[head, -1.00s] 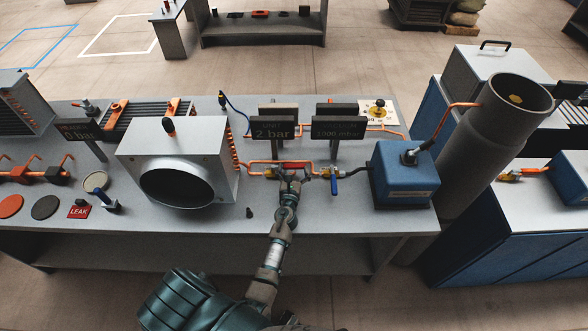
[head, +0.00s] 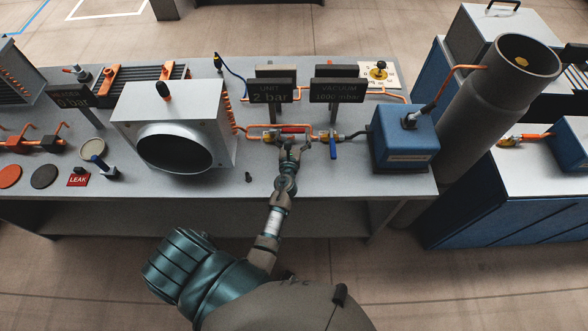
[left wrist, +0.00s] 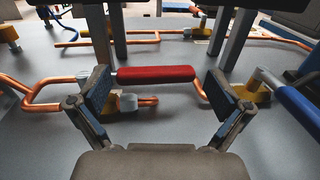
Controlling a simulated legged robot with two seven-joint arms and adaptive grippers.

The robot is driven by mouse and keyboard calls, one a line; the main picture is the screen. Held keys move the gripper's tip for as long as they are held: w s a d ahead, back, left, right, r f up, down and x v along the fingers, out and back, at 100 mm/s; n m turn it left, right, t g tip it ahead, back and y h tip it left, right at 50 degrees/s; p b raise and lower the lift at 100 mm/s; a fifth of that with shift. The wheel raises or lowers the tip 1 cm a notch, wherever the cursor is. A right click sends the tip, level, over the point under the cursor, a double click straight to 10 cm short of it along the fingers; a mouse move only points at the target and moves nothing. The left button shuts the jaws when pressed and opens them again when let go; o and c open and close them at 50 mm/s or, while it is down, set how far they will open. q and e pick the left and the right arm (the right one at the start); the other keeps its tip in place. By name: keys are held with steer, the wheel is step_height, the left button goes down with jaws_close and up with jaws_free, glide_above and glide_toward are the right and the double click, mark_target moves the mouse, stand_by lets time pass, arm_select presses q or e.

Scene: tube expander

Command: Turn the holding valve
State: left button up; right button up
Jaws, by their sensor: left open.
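A valve with a red handle (head: 294,129) sits on copper piping on the grey workbench. In the left wrist view the red handle (left wrist: 155,73) lies crosswise, between and just beyond my fingertips. A valve with a blue handle (head: 333,150) is just right of it, and its lever also shows at the right of the left wrist view (left wrist: 298,104). No label shows which one is the holding valve. My left gripper (head: 291,146) is open and empty, close in front of the red handle; contact cannot be told. My right gripper is not in view.
Two signs on posts, "2 bar" (head: 273,93) and a vacuum display (head: 338,92), stand behind the valves. A grey box with a round opening (head: 180,112) is at left, a blue box (head: 404,138) at right. The bench front (head: 330,188) is clear.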

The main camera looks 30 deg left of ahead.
arm_select(q)
steer(key=shift+d+v, duration=0.15)
steer(key=shift+v, duration=1.05)
steer(key=shift+d+v, duration=0.15)
steer(key=shift+v, duration=1.05)
steer(key=shift+d+b+v, duration=0.15)
steer(key=shift+b+v, duration=0.05)
steer(key=shift+v, duration=0.85)
steer(key=shift+d+b+v, duration=0.15)
steer(key=shift+d+v, duration=0.05)
steer(key=shift+v, duration=0.9)
steer(key=shift+d+b+v, duration=0.2)
steer(key=shift+b+v, duration=0.15)
steer(key=shift+v, duration=0.85)
steer(key=shift+d+b+v, duration=0.15)
steer(key=shift+b+v, duration=0.15)
steer(key=shift+v, duration=0.9)
steer(key=shift+d+b+v, duration=0.15)
steer(key=shift+b+v, duration=0.15)
steer(key=shift+v, duration=0.5)
steer(key=shift+d+b+v, duration=0.15)
steer(key=shift+b+v, duration=0.15)
steer(key=shift+v, duration=0.55)
steer(key=shift+w+r, duration=0.15)
steer(key=v, duration=1.2)
